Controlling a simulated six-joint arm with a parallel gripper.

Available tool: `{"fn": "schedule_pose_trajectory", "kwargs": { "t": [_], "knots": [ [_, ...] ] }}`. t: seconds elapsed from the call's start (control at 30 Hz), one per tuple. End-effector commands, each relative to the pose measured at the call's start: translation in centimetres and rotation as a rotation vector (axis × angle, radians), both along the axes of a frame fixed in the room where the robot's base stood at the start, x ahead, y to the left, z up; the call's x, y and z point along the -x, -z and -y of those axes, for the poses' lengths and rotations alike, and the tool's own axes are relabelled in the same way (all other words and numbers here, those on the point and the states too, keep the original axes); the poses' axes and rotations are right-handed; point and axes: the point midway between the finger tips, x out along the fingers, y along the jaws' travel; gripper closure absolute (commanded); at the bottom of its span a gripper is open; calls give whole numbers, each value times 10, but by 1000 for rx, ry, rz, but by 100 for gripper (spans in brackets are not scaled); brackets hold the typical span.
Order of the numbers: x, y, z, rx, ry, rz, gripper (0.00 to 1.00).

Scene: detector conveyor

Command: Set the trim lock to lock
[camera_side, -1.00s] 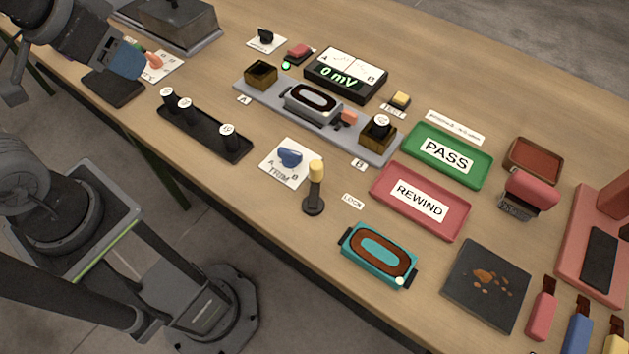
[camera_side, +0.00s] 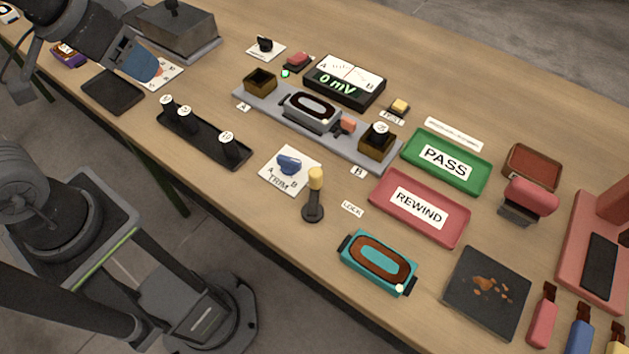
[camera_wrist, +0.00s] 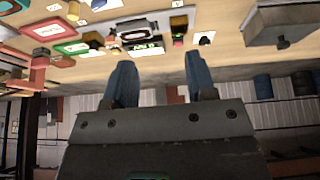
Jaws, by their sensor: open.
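The trim lock is a dark lever with a pale yellow knob (camera_side: 313,195), standing roughly upright on the table in the side view. A small LOCK label (camera_side: 352,209) lies to its right, apart from it. The blue trim knob (camera_side: 289,162) sits on a white TRIM card marked A and B, just up and left of the lever. My gripper (camera_side: 147,68) is at the upper left of the side view, well away from the lever. In the wrist view my gripper (camera_wrist: 161,80) shows two blue fingers spread apart with nothing between them.
A black rack (camera_side: 205,135) with several dark weights lies left of the trim card. Behind is the grey balance fixture (camera_side: 343,137). A red REWIND tray (camera_side: 455,232) and teal coil piece (camera_side: 348,257) lie right of the lever. The table's front edge is close.

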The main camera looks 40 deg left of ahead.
Motion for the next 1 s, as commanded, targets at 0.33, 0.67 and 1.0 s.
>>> {"fn": "schedule_pose_trajectory", "kwargs": {
  "t": [0.33,0.67,1.0],
  "knots": [
    [-77,9,90,65,-31,-242,49],
    [-110,66,197,24,-94,-420,49],
    [-111,95,222,4,-119,-456,49]
  ]
}}
